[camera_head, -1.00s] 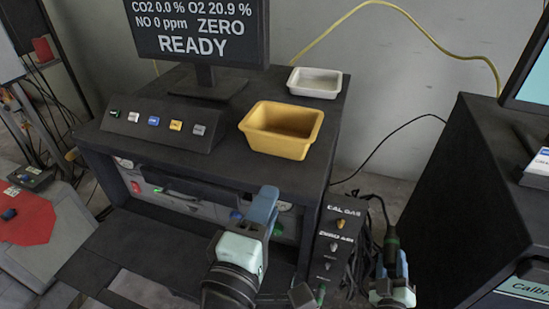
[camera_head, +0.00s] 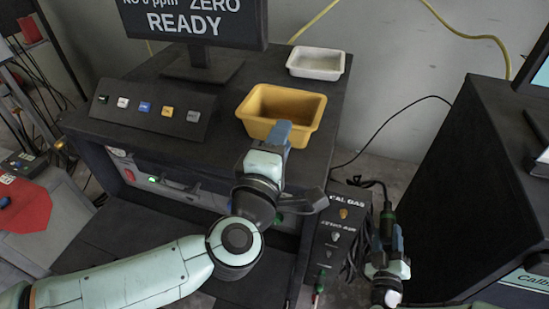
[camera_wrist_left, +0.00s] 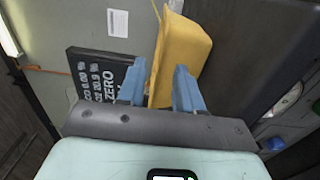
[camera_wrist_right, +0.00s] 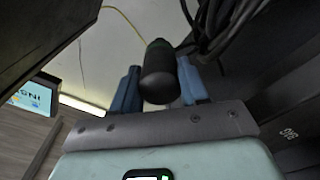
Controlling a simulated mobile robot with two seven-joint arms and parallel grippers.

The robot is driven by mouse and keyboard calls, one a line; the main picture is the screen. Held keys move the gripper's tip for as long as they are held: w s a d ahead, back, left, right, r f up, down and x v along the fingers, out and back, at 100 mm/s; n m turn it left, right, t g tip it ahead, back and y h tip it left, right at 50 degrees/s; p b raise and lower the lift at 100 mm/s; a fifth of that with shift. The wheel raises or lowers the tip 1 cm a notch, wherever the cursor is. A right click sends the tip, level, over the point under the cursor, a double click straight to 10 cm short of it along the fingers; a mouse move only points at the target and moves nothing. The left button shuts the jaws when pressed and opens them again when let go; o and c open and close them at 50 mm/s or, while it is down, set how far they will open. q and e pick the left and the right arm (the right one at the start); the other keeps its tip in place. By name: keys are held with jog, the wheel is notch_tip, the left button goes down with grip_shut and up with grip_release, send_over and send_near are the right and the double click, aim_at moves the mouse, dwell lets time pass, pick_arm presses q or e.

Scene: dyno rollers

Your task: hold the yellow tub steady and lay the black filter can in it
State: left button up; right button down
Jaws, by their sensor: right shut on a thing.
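The yellow tub (camera_head: 262,122) stands empty on the black cabinet top. My left gripper (camera_head: 281,134) is at the tub's near side, its fingers apart. In the left wrist view the tub (camera_wrist_left: 183,52) shows between and beyond the open fingers (camera_wrist_left: 158,88). I cannot tell whether they touch it. My right gripper (camera_head: 386,243) is low at the right, beside the gas panel. It is shut on the black filter can (camera_head: 387,221), a dark cylinder with a green part. In the right wrist view the can (camera_wrist_right: 158,75) sits between the fingers.
A white tray (camera_head: 317,74) stands behind the tub. A button panel (camera_head: 150,112) and a monitor (camera_head: 195,22) are to its left. The CAL GAS panel (camera_head: 335,235) and black cables lie between the cabinet and another black cabinet (camera_head: 470,190) at right.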

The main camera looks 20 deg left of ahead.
pick_arm(q)
jog(key=shift+w, duration=1.05)
grip_shut()
